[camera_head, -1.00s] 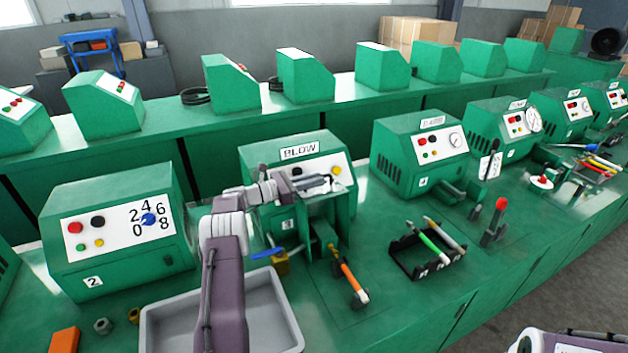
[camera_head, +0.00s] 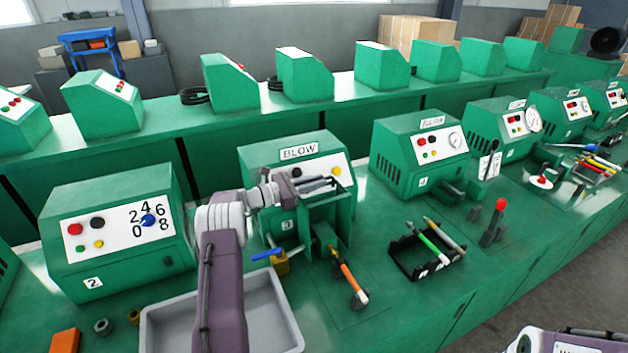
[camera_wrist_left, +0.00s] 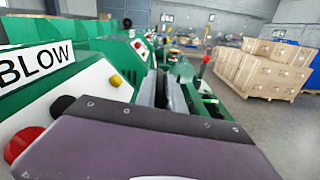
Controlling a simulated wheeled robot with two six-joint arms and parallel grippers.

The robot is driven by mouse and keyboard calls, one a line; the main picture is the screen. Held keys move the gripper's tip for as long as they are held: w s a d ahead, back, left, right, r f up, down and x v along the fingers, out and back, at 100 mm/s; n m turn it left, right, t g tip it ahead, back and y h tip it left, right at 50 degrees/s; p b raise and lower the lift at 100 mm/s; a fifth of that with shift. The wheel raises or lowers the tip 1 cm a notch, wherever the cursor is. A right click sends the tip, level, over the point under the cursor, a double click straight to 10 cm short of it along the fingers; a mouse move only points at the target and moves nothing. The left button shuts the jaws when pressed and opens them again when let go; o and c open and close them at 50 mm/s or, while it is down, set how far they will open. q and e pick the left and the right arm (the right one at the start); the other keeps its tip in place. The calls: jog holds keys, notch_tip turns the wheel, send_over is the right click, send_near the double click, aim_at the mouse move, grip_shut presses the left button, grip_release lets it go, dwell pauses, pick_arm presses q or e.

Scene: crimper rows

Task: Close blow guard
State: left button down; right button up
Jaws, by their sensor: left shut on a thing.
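The BLOW machine (camera_head: 262,158) is a green box with a white panel, left of centre in the head view; its label (camera_wrist_left: 36,65) shows at left in the wrist view. Its guard (camera_head: 325,213) is a green-edged, box-like cover at the machine's front, above the work spot. My left gripper (camera_head: 316,184) is at the guard's top edge, shut on it, in front of the panel. In the wrist view the dark fingers (camera_wrist_left: 164,92) are partly hidden behind my purple wrist. The exact guard angle is hard to tell. My right arm shows at bottom right; its gripper is out of view.
A blue-handled valve (camera_head: 268,255) and an orange-handled lever (camera_head: 349,281) stick out below the guard. A grey tray (camera_head: 277,312) lies in front. A black pen holder (camera_head: 421,262) stands right. Machine 2 (camera_head: 118,215) stands left.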

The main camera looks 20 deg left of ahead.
aim_at(323, 199)
pick_arm(q)
jog(key=shift+m, duration=0.9)
jog(key=s+d, duration=0.1)
jog(key=d, duration=0.1)
jog(key=s+d+r, duration=0.1)
jog(key=s, duration=0.1)
jog(key=shift+s+d+b, duration=0.1)
jog(key=shift+d+b, duration=0.25)
jog(key=shift+b, duration=0.05)
jog(key=s+d+m+b, duration=0.4)
jog(key=s+d+b, duration=0.2)
jog(key=d, duration=0.1)
jog(key=shift+s+d+f+b, duration=0.25)
jog(key=shift+s+d+b, duration=0.05)
jog(key=shift+d+b, duration=0.1)
